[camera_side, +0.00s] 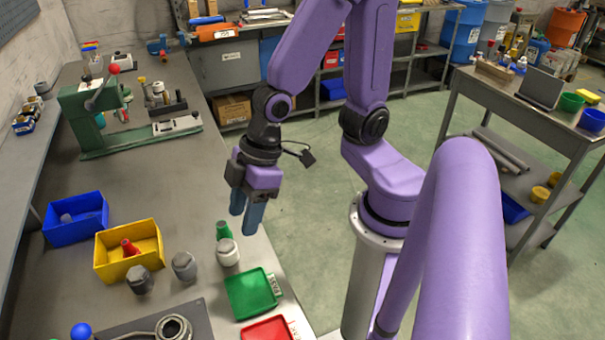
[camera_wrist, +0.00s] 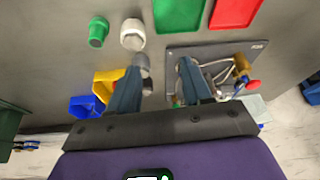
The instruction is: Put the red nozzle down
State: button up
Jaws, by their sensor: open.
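The red nozzle (camera_side: 130,246) is inside the yellow bin (camera_side: 108,265) on the bench in the side view. It seems to stand tilted; its base is partly hidden by the bin's wall. My gripper (camera_side: 247,217) hangs above the bench near its right edge, right of the bin and well apart from it. Its blue fingers point down. In the wrist view my gripper (camera_wrist: 160,66) has its two fingers spread with nothing between them.
A green nozzle (camera_side: 223,230) and a white-topped jar (camera_side: 227,254) stand below my gripper. Two grey pieces (camera_side: 184,266) (camera_side: 139,280) stand beside the yellow bin. A blue bin (camera_side: 76,221), a green tray (camera_side: 251,295) and a red tray (camera_side: 267,330) are nearby.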

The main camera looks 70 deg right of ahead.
jog(key=s+d+r+n+g+h, duration=0.2)
jog(key=s+d+r+h, duration=0.1)
jog(key=s+d, duration=0.5)
jog(key=shift+r, duration=0.65)
